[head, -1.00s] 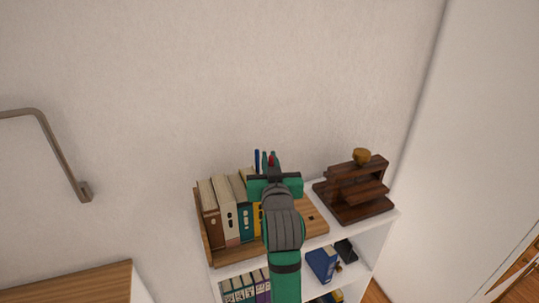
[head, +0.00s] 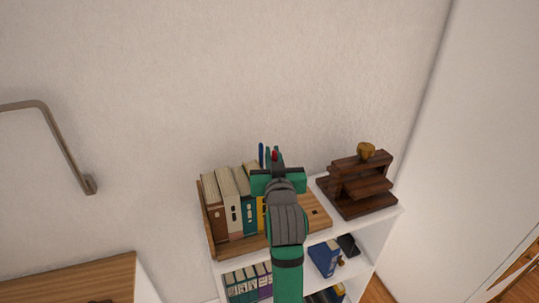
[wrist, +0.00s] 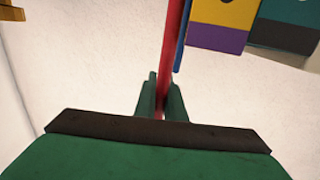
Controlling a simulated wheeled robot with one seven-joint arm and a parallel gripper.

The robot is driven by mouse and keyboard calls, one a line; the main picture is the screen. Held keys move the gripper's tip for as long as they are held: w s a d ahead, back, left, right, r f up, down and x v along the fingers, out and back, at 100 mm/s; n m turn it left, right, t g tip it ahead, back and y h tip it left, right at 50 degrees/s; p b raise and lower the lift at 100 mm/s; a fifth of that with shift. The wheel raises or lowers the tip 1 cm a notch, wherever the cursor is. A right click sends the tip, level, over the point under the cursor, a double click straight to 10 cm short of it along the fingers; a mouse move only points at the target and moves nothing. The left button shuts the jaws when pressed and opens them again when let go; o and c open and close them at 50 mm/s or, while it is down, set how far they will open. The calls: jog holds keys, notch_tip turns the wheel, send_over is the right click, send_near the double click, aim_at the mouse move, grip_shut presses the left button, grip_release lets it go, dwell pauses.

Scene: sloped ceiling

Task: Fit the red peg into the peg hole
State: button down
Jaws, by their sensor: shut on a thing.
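The red peg (wrist: 175,45) is long and thin and stands between my gripper's fingers in the wrist view. In the head view only its red top (head: 275,155) shows above my gripper (head: 278,168). The green fingers of my gripper (wrist: 161,100) are shut on the peg. The gripper is over the wooden desk organizer (head: 320,223) on top of the white shelf. A small dark hole (head: 314,212) shows in the organizer's board, right of my gripper. It looks like the peg hole. The peg's lower end is hidden in the head view.
Several binders (head: 228,200) stand in the organizer left of my gripper. A blue pen (head: 261,154) is close behind the gripper, beside the peg. A dark wooden press (head: 352,205) stands at the shelf's right end. The wall rises behind; a metal rail (head: 65,150) is at left.

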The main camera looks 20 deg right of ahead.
jog(key=shift+s+d, duration=0.1)
jog(key=shift+d, duration=0.05)
jog(key=shift+w+a, duration=0.25)
jog(key=shift+a, duration=0.15)
dwell(0.4)
dwell(0.4)
